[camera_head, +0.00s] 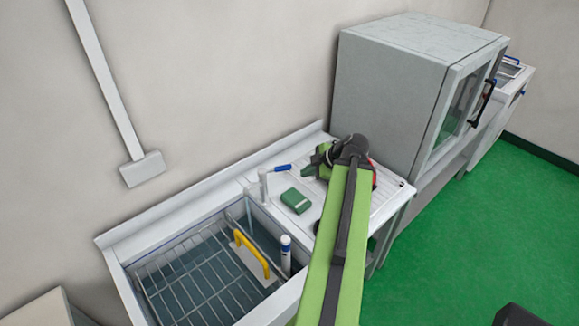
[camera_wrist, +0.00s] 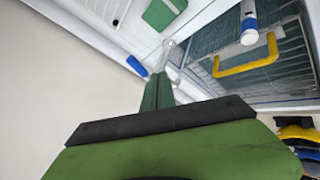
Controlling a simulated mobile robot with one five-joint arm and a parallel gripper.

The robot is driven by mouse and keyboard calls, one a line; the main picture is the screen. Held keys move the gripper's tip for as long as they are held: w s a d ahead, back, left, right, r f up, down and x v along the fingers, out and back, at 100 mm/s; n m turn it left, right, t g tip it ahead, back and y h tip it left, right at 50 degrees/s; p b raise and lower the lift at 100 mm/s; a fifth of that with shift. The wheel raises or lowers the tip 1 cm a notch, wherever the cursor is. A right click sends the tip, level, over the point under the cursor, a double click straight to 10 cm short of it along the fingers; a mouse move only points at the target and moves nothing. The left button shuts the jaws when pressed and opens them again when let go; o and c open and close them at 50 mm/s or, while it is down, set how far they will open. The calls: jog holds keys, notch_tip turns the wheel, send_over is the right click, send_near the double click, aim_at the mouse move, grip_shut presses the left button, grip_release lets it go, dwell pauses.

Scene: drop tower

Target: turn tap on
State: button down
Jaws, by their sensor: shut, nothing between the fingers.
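The white tap (camera_head: 264,187) stands at the back edge of the sink, with a blue lever (camera_head: 283,168) pointing right. My gripper (camera_head: 307,172) is over the drainboard, just right of the lever's tip. In the wrist view the green fingers (camera_wrist: 158,80) are together and hold nothing. The blue lever (camera_wrist: 136,66) shows just left of the fingertips there, and the tap (camera_wrist: 172,55) is partly hidden behind them. I cannot tell whether the fingers touch the tap or lever.
A green block (camera_head: 296,200) lies on the drainboard near the tap. The sink basin holds a wire rack (camera_head: 190,285), a yellow-handled board (camera_head: 250,255) and a white-and-blue bottle (camera_head: 286,252). A grey cabinet (camera_head: 400,90) stands right of the drainboard. The wall is close behind.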

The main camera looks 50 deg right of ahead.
aim_at(276, 170)
jog(key=w+d+f+b, duration=0.1)
jog(key=w+f+b, duration=0.5)
jog(key=w, duration=0.3)
jog(key=shift+w+d+f+b, duration=0.2)
jog(key=shift+w+f+b, duration=0.2)
jog(key=shift+f, duration=0.1)
